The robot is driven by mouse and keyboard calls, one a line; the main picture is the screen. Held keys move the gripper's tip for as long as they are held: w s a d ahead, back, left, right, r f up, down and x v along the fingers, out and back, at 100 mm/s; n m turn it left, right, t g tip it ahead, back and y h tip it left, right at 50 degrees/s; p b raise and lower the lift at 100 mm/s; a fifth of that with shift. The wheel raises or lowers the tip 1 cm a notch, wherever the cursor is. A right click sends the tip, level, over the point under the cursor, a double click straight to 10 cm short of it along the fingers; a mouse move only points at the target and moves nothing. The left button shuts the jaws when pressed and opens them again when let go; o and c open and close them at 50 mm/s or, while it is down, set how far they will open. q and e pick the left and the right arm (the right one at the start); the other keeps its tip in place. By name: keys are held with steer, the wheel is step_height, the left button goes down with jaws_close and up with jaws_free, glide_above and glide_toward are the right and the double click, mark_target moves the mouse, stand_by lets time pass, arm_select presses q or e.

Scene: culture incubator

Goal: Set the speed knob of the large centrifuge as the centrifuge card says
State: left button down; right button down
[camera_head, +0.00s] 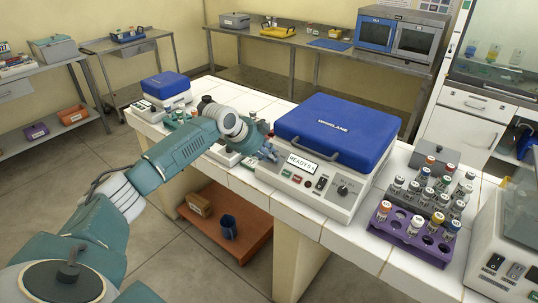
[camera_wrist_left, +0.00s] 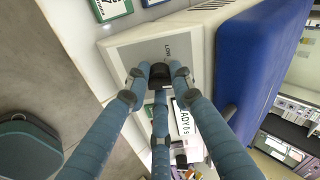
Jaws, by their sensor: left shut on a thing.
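The large centrifuge (camera_head: 300,175) has a blue lid (camera_head: 338,132), shut, and a pale front panel with a display reading "READY 0 s". A black knob (camera_head: 343,189) sits at the panel's right end. My left gripper (camera_head: 268,152) is at the panel's left end. In the left wrist view, its three fingers (camera_wrist_left: 158,78) are closed around a dark knob (camera_wrist_left: 158,72), with the lettering "LOW" beside it. The fingers hide most of this knob and its setting. I cannot make out which card is the centrifuge card. My right gripper is not in view.
A purple rack (camera_head: 400,243) and a grey rack with capped tubes stand right of the centrifuge. A smaller blue-lidded device (camera_head: 166,84) stands at the bench's far left. Green-edged cards (camera_wrist_left: 112,8) lie beside the centrifuge. A white machine (camera_head: 500,260) stands at the right edge.

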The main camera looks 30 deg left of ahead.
arm_select(q)
steer(key=m, duration=0.5)
steer(key=shift+w+r, duration=0.1)
steer(key=m, duration=0.2)
steer(key=m+p, duration=0.1)
steer(key=m, duration=0.2)
steer(key=shift+g+y, duration=0.3)
steer(key=shift+y, duration=0.1)
steer(key=shift+m, duration=0.3)
steer(key=c, duration=1.8)
jaws_free()
steer(key=shift+d, duration=0.1)
steer(key=v, duration=1.2)
